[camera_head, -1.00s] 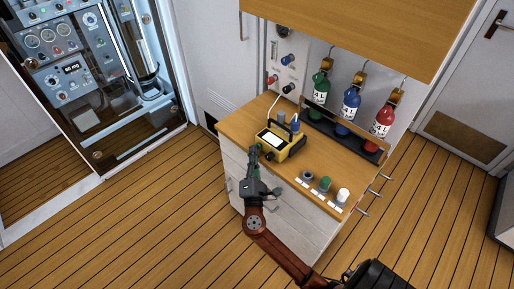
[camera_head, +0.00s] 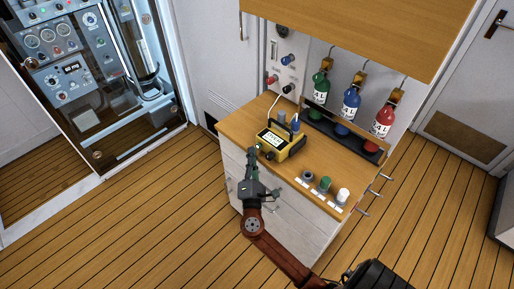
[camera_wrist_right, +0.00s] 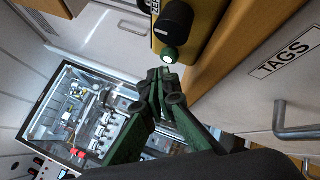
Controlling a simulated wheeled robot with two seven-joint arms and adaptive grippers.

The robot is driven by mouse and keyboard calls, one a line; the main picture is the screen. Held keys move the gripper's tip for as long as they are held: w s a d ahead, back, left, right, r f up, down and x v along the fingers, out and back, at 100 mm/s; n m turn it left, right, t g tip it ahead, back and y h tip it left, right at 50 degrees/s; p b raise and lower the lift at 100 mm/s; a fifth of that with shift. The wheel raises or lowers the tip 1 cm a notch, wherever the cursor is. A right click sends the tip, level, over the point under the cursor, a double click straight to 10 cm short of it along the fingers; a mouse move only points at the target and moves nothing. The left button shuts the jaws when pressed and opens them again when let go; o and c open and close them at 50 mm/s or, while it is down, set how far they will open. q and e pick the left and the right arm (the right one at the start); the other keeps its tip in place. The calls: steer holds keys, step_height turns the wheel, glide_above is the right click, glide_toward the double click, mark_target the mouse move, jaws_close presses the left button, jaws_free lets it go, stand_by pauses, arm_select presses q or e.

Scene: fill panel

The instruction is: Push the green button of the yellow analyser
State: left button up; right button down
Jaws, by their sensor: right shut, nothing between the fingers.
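The yellow analyser (camera_head: 291,153) stands on the wooden counter top with its carrying handle up. Its screen (camera_head: 272,139) is lit and carries dark markings too small to read. In the right wrist view the analyser's front (camera_wrist_right: 186,40) shows a black knob (camera_wrist_right: 177,17) and a green button (camera_wrist_right: 169,55) with a bright, lit centre. My right gripper (camera_head: 254,154) is shut and empty in front of the analyser's near left corner. In the wrist view its fingertips (camera_wrist_right: 163,74) are just below the green button; I cannot tell whether they touch it. My left gripper is not in view.
Green, blue and red bottles (camera_head: 351,103) hang behind. A wooden shelf (camera_head: 370,30) overhangs the counter. A drawer handle (camera_wrist_right: 297,133) is near the gripper.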

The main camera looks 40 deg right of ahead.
steer(key=shift+a, duration=0.25)
steer(key=shift+s+a, duration=0.15)
steer(key=shift+a, duration=1.3)
steer(key=shift+s+a, duration=0.1)
steer(key=shift+a, duration=1.35)
